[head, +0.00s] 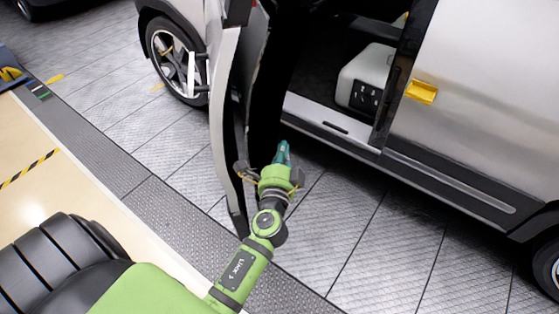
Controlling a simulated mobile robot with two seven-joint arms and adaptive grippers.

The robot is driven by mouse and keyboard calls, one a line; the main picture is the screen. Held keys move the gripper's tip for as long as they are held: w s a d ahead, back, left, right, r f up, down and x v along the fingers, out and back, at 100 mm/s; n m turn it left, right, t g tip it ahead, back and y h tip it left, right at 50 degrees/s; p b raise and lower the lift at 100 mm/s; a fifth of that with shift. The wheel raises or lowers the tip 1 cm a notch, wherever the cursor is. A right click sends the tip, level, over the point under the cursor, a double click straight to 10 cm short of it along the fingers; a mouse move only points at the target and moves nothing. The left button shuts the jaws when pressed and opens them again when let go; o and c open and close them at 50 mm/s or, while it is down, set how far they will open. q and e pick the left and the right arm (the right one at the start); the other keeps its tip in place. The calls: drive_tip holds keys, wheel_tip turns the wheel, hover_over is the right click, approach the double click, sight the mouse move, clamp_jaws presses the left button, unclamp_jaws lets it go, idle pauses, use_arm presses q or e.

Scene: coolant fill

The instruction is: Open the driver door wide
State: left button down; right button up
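The silver driver door (228,85) stands open in the head view. It swings out from the van's side toward me and shows nearly edge-on, with its dark inner side facing right. My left gripper (283,152) is just right of the door's lower part, on the inner side. Its teal fingertips look closed together with nothing between them. A grey part of the gripper overlaps the door in the picture; I cannot tell whether they touch. My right gripper is not in view.
The van's doorway (325,75) is open, with a white box (366,78) inside. A rear door with a yellow handle (421,92) is closed at right. The front wheel (175,62) is left of the door. The tiled floor (110,95) left of the door is clear.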

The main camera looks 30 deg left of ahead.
use_arm(q)
drive_tip(key=a, duration=0.2)
drive_tip(key=a+p, duration=0.1)
drive_tip(key=shift+s+a+f, duration=0.1)
drive_tip(key=shift+s+a, duration=0.3)
drive_tip(key=shift+s, duration=0.1)
